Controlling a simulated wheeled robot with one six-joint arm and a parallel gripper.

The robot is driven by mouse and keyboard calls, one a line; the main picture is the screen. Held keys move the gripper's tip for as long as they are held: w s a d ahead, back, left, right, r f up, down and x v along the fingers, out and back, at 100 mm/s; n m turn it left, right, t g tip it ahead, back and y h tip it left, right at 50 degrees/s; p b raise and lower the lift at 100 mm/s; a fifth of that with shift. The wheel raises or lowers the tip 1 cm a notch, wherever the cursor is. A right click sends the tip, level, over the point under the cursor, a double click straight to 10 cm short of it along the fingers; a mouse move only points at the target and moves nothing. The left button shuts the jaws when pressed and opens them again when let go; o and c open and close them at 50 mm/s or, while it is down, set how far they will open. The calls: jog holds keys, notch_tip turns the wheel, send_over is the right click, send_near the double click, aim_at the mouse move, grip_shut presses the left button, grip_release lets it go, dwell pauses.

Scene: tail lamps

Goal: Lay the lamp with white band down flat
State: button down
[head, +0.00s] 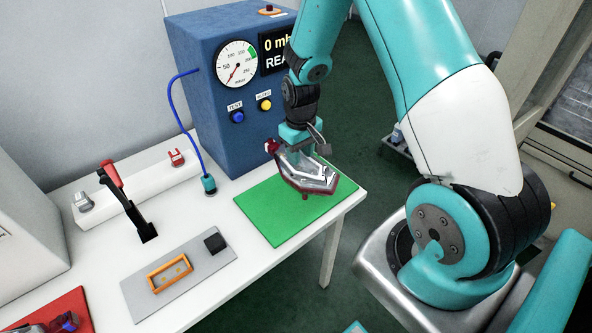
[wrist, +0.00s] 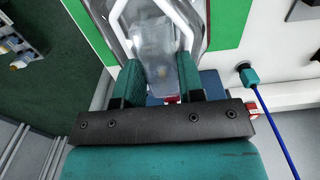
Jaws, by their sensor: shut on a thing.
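The lamp with a white band (head: 318,182) has a clear front, a white angular stripe and dark red edges. My gripper (head: 297,147) is shut on it, over the green mat (head: 262,207). The lamp is tilted, with its clear face showing in the head view; I cannot tell whether its lower edge touches the mat. In the wrist view the lamp (wrist: 158,35) sits between the two teal fingers of my gripper (wrist: 158,82), its far end cut off by the frame.
A blue test box (head: 222,110) with a gauge stands behind the mat; a blue hose ends in a teal plug (head: 209,185). A grey plate (head: 205,262) bears an orange frame (head: 170,274). A black lever (head: 130,205) stands left. A red mat (head: 50,312) is at front left.

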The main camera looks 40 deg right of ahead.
aim_at(300, 169)
jog(key=shift+f+p, duration=0.5)
jog(key=shift+f, duration=2.35)
jog(key=shift+f, duration=0.2)
jog(key=c, duration=0.7)
grip_release()
jog(key=shift+c, duration=0.2)
jog(key=shift+r, duration=0.15)
